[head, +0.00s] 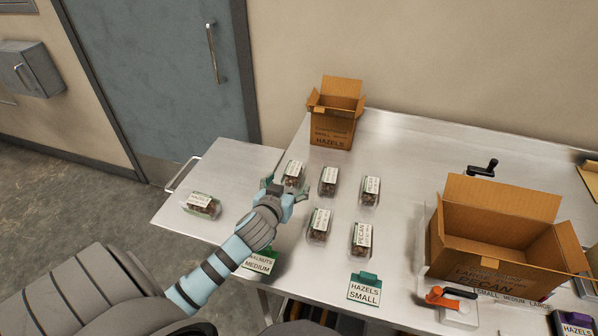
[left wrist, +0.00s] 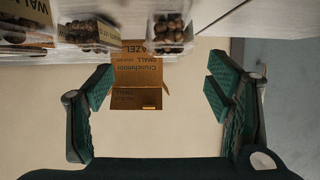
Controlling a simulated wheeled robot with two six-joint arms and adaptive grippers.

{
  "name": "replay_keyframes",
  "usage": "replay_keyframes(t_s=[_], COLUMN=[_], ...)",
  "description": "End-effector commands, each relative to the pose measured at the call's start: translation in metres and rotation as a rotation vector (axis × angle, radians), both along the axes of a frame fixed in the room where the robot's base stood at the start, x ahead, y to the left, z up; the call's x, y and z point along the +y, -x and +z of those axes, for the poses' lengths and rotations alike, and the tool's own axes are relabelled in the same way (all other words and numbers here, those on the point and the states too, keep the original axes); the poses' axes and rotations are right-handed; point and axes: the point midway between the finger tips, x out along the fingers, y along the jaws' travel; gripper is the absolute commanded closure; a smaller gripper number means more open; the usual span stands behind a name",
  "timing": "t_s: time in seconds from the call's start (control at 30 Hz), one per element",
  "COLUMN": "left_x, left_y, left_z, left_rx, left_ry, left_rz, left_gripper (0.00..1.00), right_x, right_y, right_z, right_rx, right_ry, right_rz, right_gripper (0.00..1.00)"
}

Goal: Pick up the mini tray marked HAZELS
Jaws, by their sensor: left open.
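The tray stands on the steel table, past the fingertips. My right gripper is not in view.
Several similar trays stand close by, such as one to the right (head: 328,182) and one marked PECAN (head: 361,236). Another tray (head: 201,205) lies on the left side table. A HAZELS carton (head: 332,130) stands behind; a large open PECAN carton (head: 490,250) stands right.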

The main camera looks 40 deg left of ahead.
Motion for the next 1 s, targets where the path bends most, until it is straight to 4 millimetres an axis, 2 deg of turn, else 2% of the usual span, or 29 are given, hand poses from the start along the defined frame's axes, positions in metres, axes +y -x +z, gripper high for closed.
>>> replay_keyframes(t_s=[0.17,0.37,0.53,0.63,0.8,0.87,1.0], left_x=[0.018,0.026,0.04,0.042,0.042,0.042,0.042], left_y=[-0.032,-0.052,-0.081,-0.089,-0.09,-0.09,-0.09], left_z=[-0.018,-0.025,-0.036,-0.039,-0.038,-0.038,-0.038], left_rx=[0.0,0.001,0.001,0.001,0.002,0.002,0.002], left_ry=[-0.001,-0.002,0.0,-0.001,-0.002,-0.002,-0.002], left_rz=[0.008,0.007,0.006,0.004,0.002,0.002,0.002], left_gripper=[0.27,0.27,0.27,0.27,0.27,0.35,0.57], right_x=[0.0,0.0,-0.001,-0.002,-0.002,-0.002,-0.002], right_y=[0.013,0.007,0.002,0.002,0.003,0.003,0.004], right_z=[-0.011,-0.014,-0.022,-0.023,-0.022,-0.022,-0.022], right_rx=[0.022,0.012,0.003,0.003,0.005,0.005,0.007], right_ry=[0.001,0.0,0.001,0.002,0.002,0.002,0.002], right_rz=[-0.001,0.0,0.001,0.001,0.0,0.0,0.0], right_gripper=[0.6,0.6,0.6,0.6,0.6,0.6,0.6])
